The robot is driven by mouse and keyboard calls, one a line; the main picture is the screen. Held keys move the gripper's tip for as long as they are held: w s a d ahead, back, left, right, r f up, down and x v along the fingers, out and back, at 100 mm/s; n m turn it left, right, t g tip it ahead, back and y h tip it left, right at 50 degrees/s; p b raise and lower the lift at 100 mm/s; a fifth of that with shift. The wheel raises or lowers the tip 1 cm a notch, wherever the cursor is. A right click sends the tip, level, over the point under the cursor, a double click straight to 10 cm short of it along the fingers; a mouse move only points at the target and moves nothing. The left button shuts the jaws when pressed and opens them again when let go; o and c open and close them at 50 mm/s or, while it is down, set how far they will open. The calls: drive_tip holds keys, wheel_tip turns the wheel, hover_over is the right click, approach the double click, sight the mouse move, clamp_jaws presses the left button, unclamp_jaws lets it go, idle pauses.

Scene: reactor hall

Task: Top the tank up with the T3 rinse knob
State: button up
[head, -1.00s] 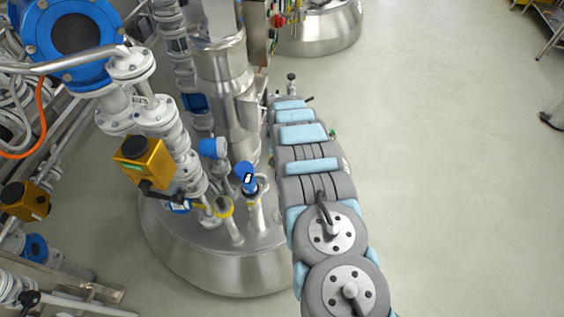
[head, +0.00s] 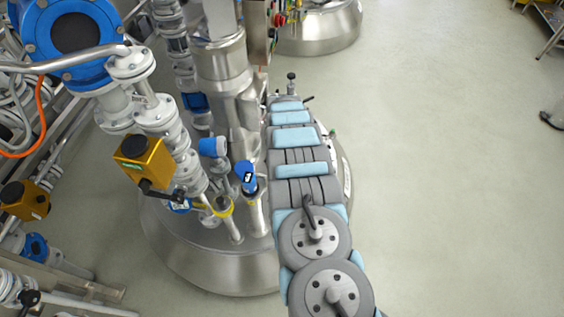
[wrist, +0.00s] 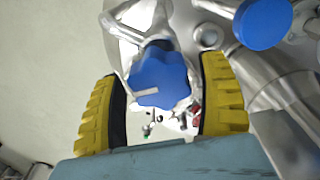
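A blue lobed knob (wrist: 158,76) with a pale pointer mark sits on a metal valve body in the wrist view. No T3 label is legible, so I cannot tell if it is the rinse knob. My gripper (wrist: 160,82) is open, with its yellow-padded fingers apart on the left and right of the knob. I cannot tell whether either finger touches it. In the head view my arm hides the gripper and this knob. The steel tank (head: 205,268) stands below, its domed top crowded with fittings.
A round blue part (wrist: 263,22) lies close to the right finger in the wrist view. In the head view, a blue-capped fitting (head: 245,174), a yellow valve box (head: 143,160) and pipes crowd the left.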

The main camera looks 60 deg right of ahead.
drive_tip(key=shift+r, duration=0.1)
idle(0.3)
wheel_tip(320, 180, up, 12)
idle(1.0)
drive_tip(key=shift+s, duration=0.1)
idle(0.5)
